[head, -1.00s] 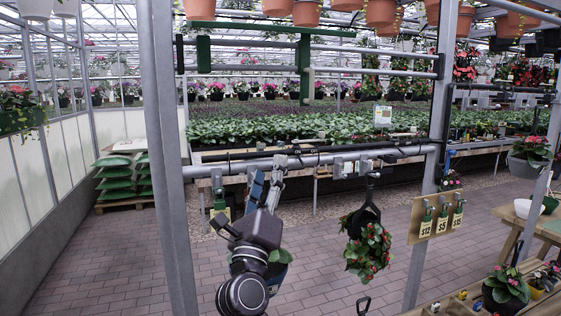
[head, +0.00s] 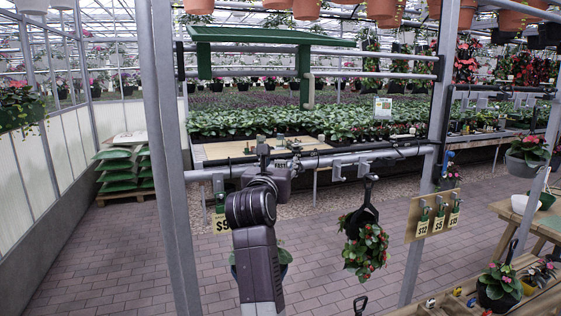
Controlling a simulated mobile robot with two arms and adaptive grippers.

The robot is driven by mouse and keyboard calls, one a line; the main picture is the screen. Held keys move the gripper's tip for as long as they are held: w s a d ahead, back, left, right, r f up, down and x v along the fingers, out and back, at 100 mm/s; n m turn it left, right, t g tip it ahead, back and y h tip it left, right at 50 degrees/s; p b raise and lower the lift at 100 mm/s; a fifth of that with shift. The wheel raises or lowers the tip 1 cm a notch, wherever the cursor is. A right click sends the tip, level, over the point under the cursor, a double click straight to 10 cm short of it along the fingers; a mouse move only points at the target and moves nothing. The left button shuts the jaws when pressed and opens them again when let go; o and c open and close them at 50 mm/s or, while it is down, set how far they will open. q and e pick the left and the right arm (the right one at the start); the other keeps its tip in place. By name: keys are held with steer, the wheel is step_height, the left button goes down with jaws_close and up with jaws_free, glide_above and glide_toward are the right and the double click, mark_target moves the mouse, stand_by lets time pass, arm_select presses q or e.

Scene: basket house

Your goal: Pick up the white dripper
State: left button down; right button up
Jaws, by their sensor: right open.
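I cannot make out a white dripper with certainty. Small grey and pale clip-like fittings (head: 338,171) sit on the horizontal grey rail (head: 400,152), and one of them may be it. My right gripper (head: 281,158) is at the left half of this rail. It points away from me and is open. My own wrist and forearm hide much of it and part of the rail behind. I cannot tell whether its fingers touch the rail or a fitting. My left gripper is not in view.
A hanging red-flowered plant (head: 366,250) is right of my arm, below the rail. Another hanging plant (head: 284,256) is partly hidden behind my forearm. Grey posts (head: 166,150) frame the rail. A price board (head: 433,218) hangs at right. Paved floor lies below.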

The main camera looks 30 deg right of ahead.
steer(key=shift+x, duration=1)
steer(key=shift+c, duration=0.3)
steer(key=c, duration=0.8)
